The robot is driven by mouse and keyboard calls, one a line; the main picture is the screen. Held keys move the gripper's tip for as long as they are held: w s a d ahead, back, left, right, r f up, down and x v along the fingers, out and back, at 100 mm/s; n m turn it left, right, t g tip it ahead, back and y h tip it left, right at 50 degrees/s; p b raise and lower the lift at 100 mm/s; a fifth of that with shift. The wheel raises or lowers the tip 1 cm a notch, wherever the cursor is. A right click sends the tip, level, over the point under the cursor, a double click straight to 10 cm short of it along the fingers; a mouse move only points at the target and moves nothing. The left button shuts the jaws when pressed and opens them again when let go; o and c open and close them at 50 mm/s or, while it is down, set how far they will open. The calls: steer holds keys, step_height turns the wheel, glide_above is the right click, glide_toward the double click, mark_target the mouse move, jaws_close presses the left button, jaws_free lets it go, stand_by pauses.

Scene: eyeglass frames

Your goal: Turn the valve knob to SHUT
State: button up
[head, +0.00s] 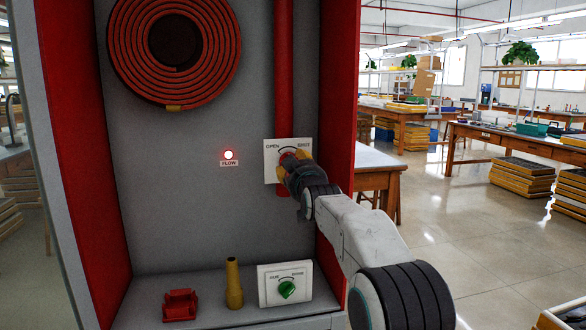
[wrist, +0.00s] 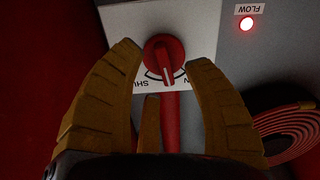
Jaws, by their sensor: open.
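The red valve knob (wrist: 163,55) sits on a white plate (wrist: 187,17) marked OPEN and SHUT, and the wrist view shows it upside down. Its white-tipped pointer stands between the two words, slightly towards the OPEN side. My gripper (wrist: 164,62) is open, with one yellow finger on each side of the knob and a third finger below it. I cannot tell whether the fingers touch the knob. In the head view, my gripper (head: 290,164) covers most of the knob on the plate (head: 271,165). A red FLOW lamp (head: 228,154) is lit to its left.
A coiled red hose (head: 218,45) hangs at the upper left of the cabinet. A red pipe (head: 284,70) runs behind the plate. The shelf below holds a red bracket (head: 180,305), a brass nozzle (head: 234,284) and a second plate with a green knob (head: 287,289).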

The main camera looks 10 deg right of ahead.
steer(key=shift+w+p, duration=0.4)
steer(key=shift+w, duration=0.95)
jaws_close()
